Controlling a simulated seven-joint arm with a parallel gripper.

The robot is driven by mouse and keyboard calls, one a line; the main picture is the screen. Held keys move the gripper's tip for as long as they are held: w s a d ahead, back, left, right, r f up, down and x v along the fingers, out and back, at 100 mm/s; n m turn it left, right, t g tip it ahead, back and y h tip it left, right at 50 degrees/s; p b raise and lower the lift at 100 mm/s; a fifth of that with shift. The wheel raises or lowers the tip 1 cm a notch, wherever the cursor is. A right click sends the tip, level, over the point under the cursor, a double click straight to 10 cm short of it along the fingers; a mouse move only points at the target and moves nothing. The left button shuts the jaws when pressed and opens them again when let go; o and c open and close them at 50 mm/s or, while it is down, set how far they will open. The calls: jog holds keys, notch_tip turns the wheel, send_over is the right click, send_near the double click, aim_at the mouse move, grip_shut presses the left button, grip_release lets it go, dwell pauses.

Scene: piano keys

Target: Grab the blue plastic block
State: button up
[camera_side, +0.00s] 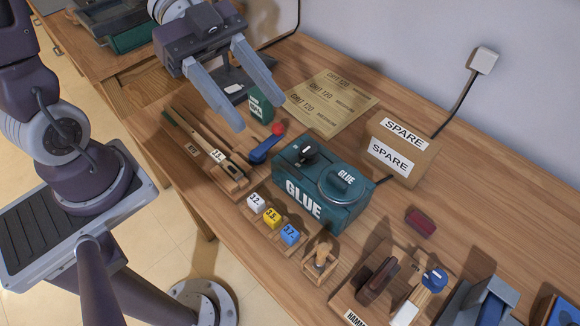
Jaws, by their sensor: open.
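The blue block (290,235), a small cube with a white number on it, sits at the right end of a row of small cubes in a wooden holder, in front of the green glue box. My gripper (257,112) is open, with its two grey fingers pointing down and apart. It is up and to the left of the blue block, well away from it in the picture. A small green box (261,106) shows behind the fingertips; I cannot tell how far below or behind them it is.
A white cube (256,204) and a yellow cube (272,218) stand beside the blue block. The bulky GLUE box (310,205) is right behind them. A wooden stand with a figure-like tool (321,262) is to the right. A SPARE carton (398,150) is farther back.

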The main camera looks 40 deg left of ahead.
send_near(289, 231)
jog(key=shift+x, duration=0.9)
jog(key=x, duration=0.6)
jog(key=shift+s+d+f, duration=0.1)
jog(key=shift+d+f, duration=0.05)
jog(key=shift+d, duration=0.05)
jog(key=shift+d+f, duration=0.15)
jog(key=shift+d, duration=0.05)
grip_shut()
